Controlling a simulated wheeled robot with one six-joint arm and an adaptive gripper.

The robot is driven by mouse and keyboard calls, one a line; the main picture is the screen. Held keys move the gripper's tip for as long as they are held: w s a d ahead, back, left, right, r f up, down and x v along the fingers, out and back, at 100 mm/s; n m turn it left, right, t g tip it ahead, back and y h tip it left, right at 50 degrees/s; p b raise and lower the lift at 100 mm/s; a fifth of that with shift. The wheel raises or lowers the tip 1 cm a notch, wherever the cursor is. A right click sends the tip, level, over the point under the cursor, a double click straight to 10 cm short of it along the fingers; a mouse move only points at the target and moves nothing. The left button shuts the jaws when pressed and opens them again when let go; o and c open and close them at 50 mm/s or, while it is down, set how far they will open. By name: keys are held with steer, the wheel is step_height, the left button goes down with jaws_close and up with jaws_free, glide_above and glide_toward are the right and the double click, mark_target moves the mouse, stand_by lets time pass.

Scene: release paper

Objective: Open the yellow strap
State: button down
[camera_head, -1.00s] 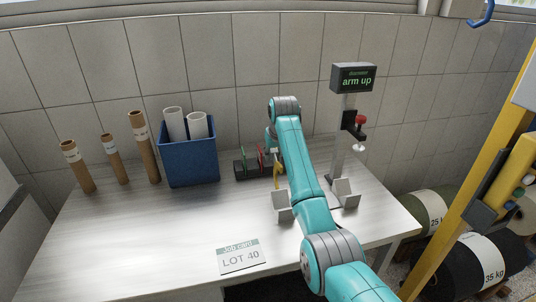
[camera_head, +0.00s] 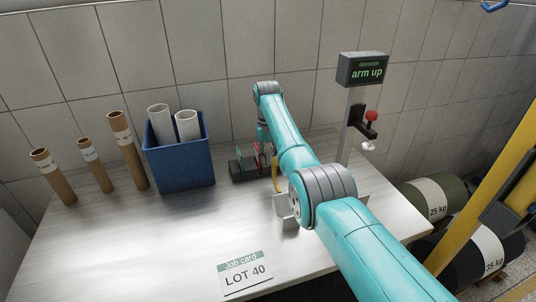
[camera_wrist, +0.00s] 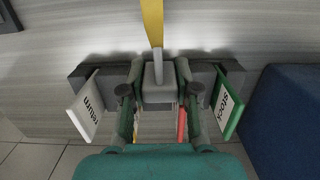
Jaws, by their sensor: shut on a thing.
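A narrow yellow piece (camera_wrist: 152,22) with a grey end reaches in from the top of the wrist view. It also shows as a curved strip beside my arm in the head view (camera_head: 275,175). I cannot tell whether it is the yellow strap; no other strap is clear. My gripper (camera_wrist: 158,102) is low at the grey rack (camera_head: 237,171), with its fingers shut on a grey block (camera_wrist: 158,76) that the yellow piece meets. Whether the two are one object is unclear. A white "return" card (camera_wrist: 86,105) and a green-edged "stock" card (camera_wrist: 228,107) stand on either side.
A blue bin (camera_head: 181,165) with white rolls stands left of the rack. Several brown tubes (camera_head: 127,150) stand farther left. A job card (camera_head: 246,273) lies at the front. A display post (camera_head: 362,71) reading "arm up" stands right. The left-front table is clear.

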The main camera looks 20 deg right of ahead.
steer(key=shift+s+f, duration=0.1)
steer(key=shift+f, duration=0.2)
steer(key=c, duration=0.8)
jaws_free()
steer(key=shift+c, duration=0.2)
steer(key=shift+r, duration=0.1)
step_height(320, 180, up, 12)
steer(key=w, duration=0.1)
steer(key=shift+w, duration=0.2)
